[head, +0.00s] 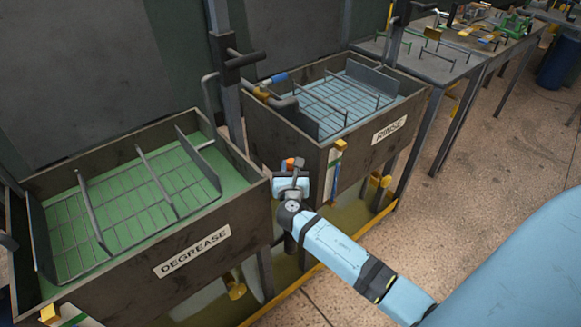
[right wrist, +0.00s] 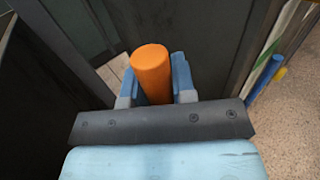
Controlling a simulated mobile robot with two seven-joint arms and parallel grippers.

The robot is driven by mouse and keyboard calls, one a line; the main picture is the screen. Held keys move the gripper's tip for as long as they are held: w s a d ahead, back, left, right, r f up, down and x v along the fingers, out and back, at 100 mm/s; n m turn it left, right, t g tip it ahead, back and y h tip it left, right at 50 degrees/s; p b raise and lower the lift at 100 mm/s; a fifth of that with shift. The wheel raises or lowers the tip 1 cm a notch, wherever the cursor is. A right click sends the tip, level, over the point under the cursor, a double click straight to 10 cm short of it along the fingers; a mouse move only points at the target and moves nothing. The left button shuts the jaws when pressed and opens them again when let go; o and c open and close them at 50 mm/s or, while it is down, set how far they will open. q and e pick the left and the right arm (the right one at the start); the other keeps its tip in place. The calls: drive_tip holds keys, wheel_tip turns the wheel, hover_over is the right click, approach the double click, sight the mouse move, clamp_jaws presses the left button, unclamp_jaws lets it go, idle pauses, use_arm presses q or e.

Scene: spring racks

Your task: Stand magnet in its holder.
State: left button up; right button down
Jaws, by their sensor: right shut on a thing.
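My right gripper (head: 291,178) is in the gap between the DEGREASE and RINSE tanks. It is shut on an orange cylinder, which I take to be the magnet (right wrist: 152,72). In the right wrist view the cylinder stands up between the two blue fingers, its round end towards the camera. In the head view only a small orange part (head: 289,163) shows at the gripper. I cannot pick out the magnet's holder with certainty in either view. My left gripper is not in view.
The DEGREASE tank (head: 130,277) with green liquid and a wire rack is at left. The RINSE tank (head: 362,150) with a rack is beyond the gap. A coloured upright strip (head: 334,168) is on its near corner. A metal table (head: 440,70) stands at back right. Speckled floor lies at right.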

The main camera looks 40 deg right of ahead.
drive_tip(key=shift+f+b, duration=0.6)
drive_tip(key=shift+f, duration=0.3)
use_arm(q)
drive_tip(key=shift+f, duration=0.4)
use_arm(e)
drive_tip(key=c, duration=0.9)
unclamp_jaws()
drive_tip(key=shift+o, duration=0.2)
drive_tip(key=shift+v, duration=0.85)
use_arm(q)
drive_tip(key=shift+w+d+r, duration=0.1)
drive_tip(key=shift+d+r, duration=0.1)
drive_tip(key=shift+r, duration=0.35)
use_arm(e)
drive_tip(key=v, duration=1.2)
drive_tip(key=shift+r, duration=0.1)
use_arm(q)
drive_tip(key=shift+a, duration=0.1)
